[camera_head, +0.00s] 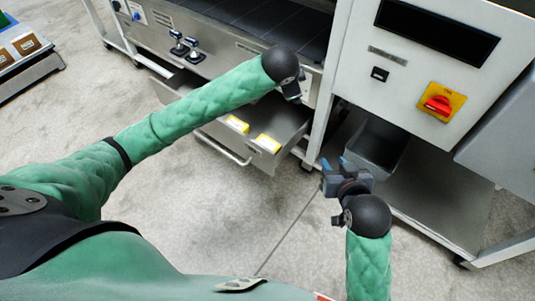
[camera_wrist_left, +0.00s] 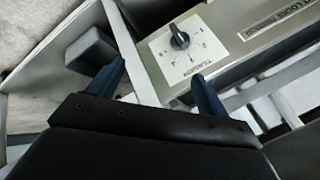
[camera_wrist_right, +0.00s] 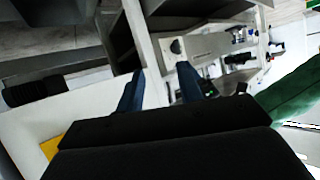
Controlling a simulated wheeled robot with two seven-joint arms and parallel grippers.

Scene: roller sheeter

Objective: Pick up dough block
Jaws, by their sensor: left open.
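No dough block can be made out for certain in any view. Two small yellow and white pieces, one left (camera_head: 237,124) and one right (camera_head: 267,143), show at the open drawer (camera_head: 285,125) of the machine; I cannot tell what they are. My left gripper (camera_head: 296,92) is above the drawer, mostly hidden behind its wrist. In the left wrist view its fingers (camera_wrist_left: 157,70) are spread with nothing between them, facing a panel with a black knob (camera_wrist_left: 179,41). My right gripper (camera_head: 334,163) is right of the drawer, near a grey bin; its fingers (camera_wrist_right: 161,70) stand apart and empty.
The grey bin (camera_head: 374,148) sits below the white cabinet (camera_head: 400,60) with a red switch (camera_head: 438,104). A machine leg (camera_head: 322,125) stands between drawer and bin. A scale-like stand with brown pieces (camera_head: 27,44) is at far left. The floor in front is clear.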

